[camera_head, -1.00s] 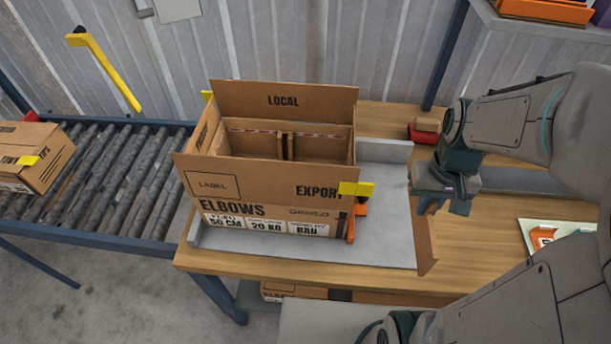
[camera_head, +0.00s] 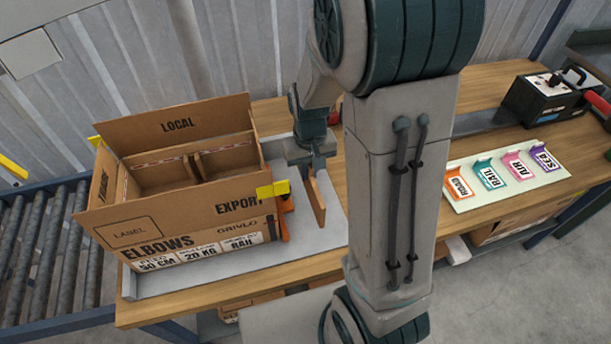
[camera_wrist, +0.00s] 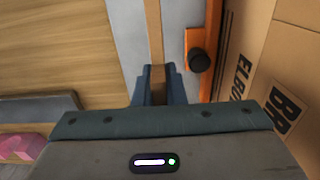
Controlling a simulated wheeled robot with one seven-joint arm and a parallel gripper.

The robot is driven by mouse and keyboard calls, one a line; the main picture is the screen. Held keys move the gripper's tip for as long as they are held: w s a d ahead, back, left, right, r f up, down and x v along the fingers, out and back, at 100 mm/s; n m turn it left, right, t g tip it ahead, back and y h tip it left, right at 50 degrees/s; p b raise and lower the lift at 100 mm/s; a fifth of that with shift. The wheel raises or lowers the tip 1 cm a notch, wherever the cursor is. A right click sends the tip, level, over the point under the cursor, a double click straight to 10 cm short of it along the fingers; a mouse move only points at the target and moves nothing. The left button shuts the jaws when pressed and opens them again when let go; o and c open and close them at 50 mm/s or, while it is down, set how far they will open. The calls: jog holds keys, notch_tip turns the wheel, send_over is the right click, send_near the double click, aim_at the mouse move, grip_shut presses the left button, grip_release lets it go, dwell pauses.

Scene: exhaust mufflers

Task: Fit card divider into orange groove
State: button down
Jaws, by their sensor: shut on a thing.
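My gripper (camera_head: 312,168) is shut on the brown card divider (camera_head: 318,200), which hangs upright below the jaws to the right of the open carton (camera_head: 185,235). In the wrist view the divider (camera_wrist: 154,35) is a narrow tan strip running up from between the fingers (camera_wrist: 157,88). The carton has its flaps up, and brown partitions (camera_head: 190,168) stand inside it. An orange piece (camera_head: 284,215) stands at the carton's right side; in the wrist view it is an orange bar (camera_wrist: 213,55) with a black knob. I cannot make out an orange groove inside the carton.
The carton stands on a grey plate (camera_head: 230,275) on the wooden bench. Yellow clips (camera_head: 272,189) sit on its flaps. A roller conveyor (camera_head: 40,240) lies left. A board of coloured labels (camera_head: 505,178) and a black device (camera_head: 550,98) are on the right.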

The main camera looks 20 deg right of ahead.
jog(key=shift+w+a+f+p, duration=0.1)
jog(key=shift+w+f, duration=0.1)
jog(key=shift+f, duration=0.6)
jog(key=shift+w+a+f+p, duration=0.1)
jog(key=shift+w+f, duration=0.15)
jog(key=shift+f, duration=0.6)
jog(key=shift+w+a+f+p, duration=0.1)
jog(key=shift+w+f, duration=0.1)
jog(key=shift+f, duration=0.6)
jog(key=shift+f, duration=0.25)
jog(key=c, duration=1.5)
grip_release()
jog(key=shift+r, duration=0.1)
jog(key=shift+r, duration=0.1)
